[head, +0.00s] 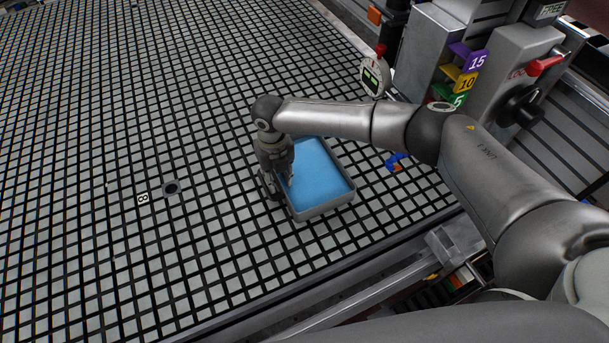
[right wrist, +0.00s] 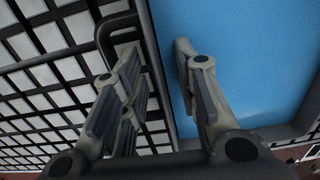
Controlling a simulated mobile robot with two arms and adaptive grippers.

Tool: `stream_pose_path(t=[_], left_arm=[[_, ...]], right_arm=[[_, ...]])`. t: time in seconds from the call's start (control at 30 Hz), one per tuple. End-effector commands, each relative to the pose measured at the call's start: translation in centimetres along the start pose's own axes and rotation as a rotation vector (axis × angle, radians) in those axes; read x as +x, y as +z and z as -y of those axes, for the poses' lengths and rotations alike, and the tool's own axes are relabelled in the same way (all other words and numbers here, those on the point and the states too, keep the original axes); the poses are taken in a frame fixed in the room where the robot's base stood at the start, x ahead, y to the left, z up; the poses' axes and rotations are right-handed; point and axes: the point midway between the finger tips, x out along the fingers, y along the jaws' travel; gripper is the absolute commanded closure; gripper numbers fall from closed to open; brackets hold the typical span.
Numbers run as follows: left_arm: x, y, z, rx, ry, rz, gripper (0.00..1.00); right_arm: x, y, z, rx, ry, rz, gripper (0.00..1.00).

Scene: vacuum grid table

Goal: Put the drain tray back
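The drain tray (head: 324,210) is a shallow grey tray with a blue inside, lying on the gridded table near its front right part. My right gripper (head: 279,188) points down at the tray's left edge. In the right wrist view my right gripper (right wrist: 163,62) is open, its fingers apart on either side of the tray's grey wall (right wrist: 160,72). One finger is over the blue inside and the other is outside, by a dark loop handle (right wrist: 102,32). I see no clear contact with the wall. My left gripper is not in view.
The gridded table (head: 90,130) is mostly clear to the left, with a round dark port (head: 172,187) beside a label marked 8. A dial gauge (head: 375,76), a blue clip-like part (head: 396,161) and a grey machine with coloured number tags (head: 467,82) stand right.

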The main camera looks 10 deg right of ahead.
Motion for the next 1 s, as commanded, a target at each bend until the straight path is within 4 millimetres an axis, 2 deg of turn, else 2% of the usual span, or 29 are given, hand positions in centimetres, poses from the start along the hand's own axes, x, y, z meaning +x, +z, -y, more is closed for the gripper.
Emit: stream_pose_path(t=[0.03, 0.2, 0.73, 0.87, 1.0], left_arm=[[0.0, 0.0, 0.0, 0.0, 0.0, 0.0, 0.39], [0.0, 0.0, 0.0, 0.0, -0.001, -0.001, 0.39], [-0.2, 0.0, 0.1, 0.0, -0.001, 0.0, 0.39], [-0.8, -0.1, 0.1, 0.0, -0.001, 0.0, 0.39], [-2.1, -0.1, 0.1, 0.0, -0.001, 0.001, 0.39]], right_arm=[[0.0, 0.0, 0.0, 0.0, 0.0, 0.0, 0.78], [0.0, 0.0, 0.0, 0.0, 0.0, 0.0, 1.0], [-0.2, 0.0, 0.0, 0.0, 0.0, 0.001, 1.0], [-1.0, 0.1, 0.0, 0.0, 0.001, 0.002, 1.0], [-2.6, 0.1, -0.1, -0.001, 0.001, 0.002, 1.0]])
